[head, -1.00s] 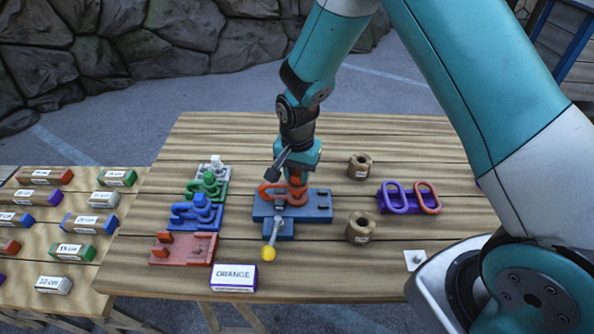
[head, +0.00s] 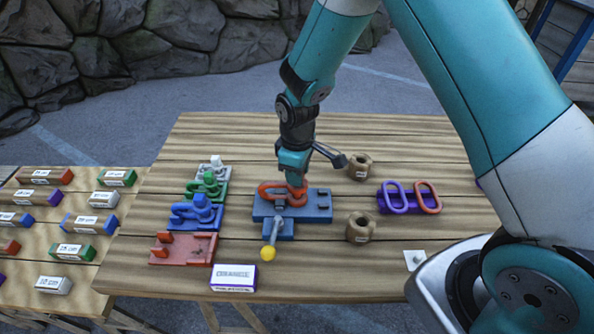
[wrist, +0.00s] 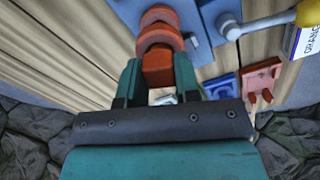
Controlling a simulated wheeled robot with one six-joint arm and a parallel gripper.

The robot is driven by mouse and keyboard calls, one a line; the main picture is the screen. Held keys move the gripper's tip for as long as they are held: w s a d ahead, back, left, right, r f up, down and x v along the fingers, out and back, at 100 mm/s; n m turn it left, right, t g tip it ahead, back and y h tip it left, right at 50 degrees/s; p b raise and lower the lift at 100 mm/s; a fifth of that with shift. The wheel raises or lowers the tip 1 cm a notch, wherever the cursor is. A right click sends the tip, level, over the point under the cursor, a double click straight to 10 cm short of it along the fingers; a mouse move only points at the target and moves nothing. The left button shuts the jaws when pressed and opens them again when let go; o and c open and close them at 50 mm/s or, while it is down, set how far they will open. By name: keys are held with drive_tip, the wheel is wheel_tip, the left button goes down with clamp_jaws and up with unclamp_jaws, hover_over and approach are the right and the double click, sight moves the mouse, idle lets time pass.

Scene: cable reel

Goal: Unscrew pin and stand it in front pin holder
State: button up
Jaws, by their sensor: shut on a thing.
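An orange shackle (head: 272,192) lies on the blue fixture (head: 318,205) in the middle of the table. My gripper (head: 297,181) points down at the shackle's right end. In the wrist view its two teal fingers (wrist: 158,76) are shut on the orange pin (wrist: 158,62), one finger on each side of its head. The pin is in line with the shackle, and its thread is hidden. The front pin holder (head: 360,227) is a brown block with a dark hole, empty, to the right of the fixture. A like back holder (head: 360,166) stands behind it.
A grey bar with a yellow ball end (head: 267,253) sticks out from the fixture's front. An ORANGE sign (head: 233,278) stands at the front edge. Coloured shackle stands (head: 184,248) are at left, a purple rack with links (head: 393,202) at right. Bare table lies between fixture and holders.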

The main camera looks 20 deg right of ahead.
drive_tip(key=n, duration=0.4)
drive_tip(key=shift+r, duration=0.1)
drive_tip(key=shift+r, duration=0.15)
drive_tip(key=m, duration=0.5)
drive_tip(key=shift+m, duration=0.3)
drive_tip(key=shift+r+p, duration=3.15)
drive_tip(key=shift+r, duration=0.8)
